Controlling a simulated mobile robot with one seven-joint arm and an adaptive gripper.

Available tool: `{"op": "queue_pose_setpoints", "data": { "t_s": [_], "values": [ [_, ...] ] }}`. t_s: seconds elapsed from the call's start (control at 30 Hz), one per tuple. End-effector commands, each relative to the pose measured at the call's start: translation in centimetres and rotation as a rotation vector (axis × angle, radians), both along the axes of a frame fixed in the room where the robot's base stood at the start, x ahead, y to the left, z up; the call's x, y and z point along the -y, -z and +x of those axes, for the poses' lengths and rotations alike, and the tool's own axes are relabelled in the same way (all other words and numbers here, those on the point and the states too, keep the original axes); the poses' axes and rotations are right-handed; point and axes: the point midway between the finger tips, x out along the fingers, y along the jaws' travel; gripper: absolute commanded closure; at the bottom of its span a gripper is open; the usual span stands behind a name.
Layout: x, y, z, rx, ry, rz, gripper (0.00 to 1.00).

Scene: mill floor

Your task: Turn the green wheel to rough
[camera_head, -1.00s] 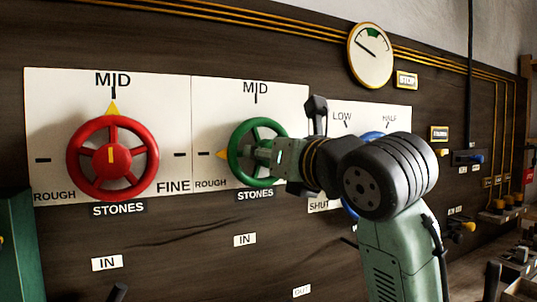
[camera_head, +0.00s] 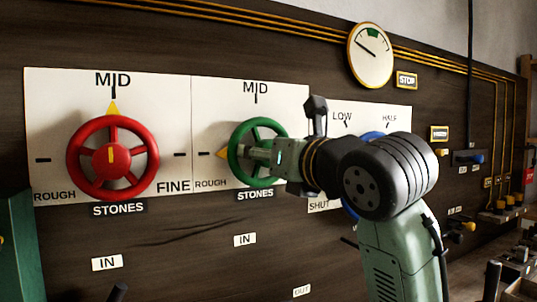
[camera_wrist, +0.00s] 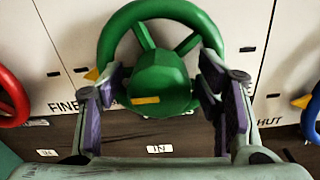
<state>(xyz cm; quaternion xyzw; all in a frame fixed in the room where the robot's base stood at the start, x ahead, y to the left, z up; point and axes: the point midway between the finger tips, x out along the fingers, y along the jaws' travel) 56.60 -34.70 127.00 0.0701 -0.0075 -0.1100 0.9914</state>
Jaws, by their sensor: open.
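The green wheel (camera_head: 238,165) is mounted on a white panel on the wall, above a STONES label. Its yellow pointer (camera_head: 221,154) points left, at the ROUGH side mark. In the wrist view the green wheel (camera_wrist: 161,83) fills the upper middle, with a yellow bar on its hub. My gripper (camera_head: 262,155) is at the wheel's front. In the wrist view my gripper (camera_wrist: 160,88) is open, with one purple-padded finger on each side of the hub, apart from it. Part of the wheel's right side is hidden behind my gripper in the head view.
A red wheel (camera_head: 112,158) with its pointer up at MID is to the left. A blue wheel (camera_head: 372,138) is mostly hidden behind my arm. A round gauge (camera_head: 370,55) is above. Small IN labels are on the dark wall below.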

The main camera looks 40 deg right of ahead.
Motion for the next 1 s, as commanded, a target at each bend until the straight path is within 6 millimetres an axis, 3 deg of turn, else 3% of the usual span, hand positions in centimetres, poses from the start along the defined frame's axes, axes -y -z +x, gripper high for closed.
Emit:
{"op": "queue_pose_setpoints", "data": {
  "t_s": [0.23,0.5,0.7,1.0],
  "values": [
    [-0.3,-0.1,-1.8,0.001,0.002,-0.001,0.41],
    [-1.6,-0.1,-7.4,0.002,0.003,-0.003,0.41],
    [-2.3,-0.1,-10.5,0.002,0.002,0.000,0.41],
    [-2.7,0.0,-11.8,0.000,0.000,0.000,0.41]
  ]
}}
